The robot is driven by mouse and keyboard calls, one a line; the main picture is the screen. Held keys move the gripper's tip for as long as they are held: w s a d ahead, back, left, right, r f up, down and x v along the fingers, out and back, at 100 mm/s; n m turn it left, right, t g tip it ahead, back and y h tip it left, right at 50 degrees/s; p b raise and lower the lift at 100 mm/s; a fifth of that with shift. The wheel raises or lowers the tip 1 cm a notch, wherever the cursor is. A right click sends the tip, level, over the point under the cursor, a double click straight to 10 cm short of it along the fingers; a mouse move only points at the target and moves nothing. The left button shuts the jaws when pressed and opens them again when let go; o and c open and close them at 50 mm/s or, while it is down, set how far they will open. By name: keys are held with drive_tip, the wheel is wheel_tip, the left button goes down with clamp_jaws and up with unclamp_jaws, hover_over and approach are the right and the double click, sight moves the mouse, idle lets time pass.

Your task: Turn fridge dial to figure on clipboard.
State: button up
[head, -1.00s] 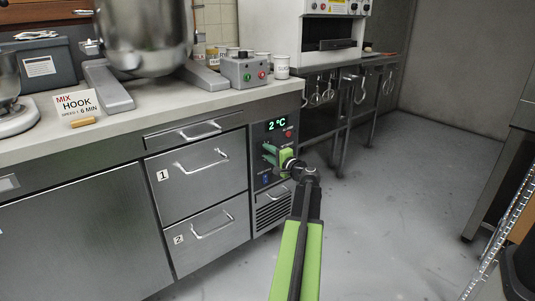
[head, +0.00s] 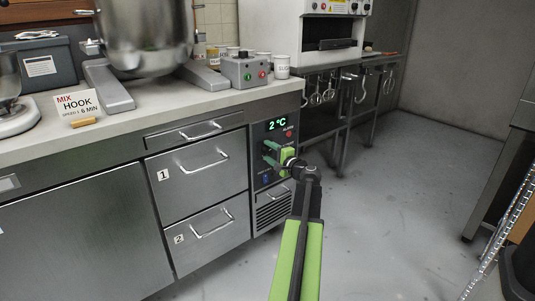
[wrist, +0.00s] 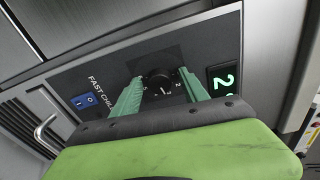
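The fridge dial (wrist: 160,79) is a round black knob on the dark control panel, with pale figures around it. My gripper (wrist: 161,75) has its two teal fingers on either side of the dial, and a narrow gap shows beside the knob, so it looks open around it. In the head view my gripper (head: 269,153) is at the panel and hides the dial. The display (head: 278,124) above it reads 2 °C; part of this display (wrist: 224,82) shows at the right in the wrist view. I see no clipboard in these views.
A blue rocker switch (wrist: 87,101) sits beside the words FAST CHILL. Steel drawers (head: 200,175) are left of the panel. The counter above bears a mixer bowl (head: 148,35), a button box (head: 243,71) and a MIX HOOK card (head: 77,104). The floor (head: 390,220) at right is clear.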

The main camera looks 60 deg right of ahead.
drive_tip(key=shift+s+a, duration=0.15)
drive_tip(key=shift+s, duration=0.05)
drive_tip(key=v, duration=1.7)
drive_tip(key=shift+p, duration=0.35)
drive_tip(key=shift+r, duration=0.1)
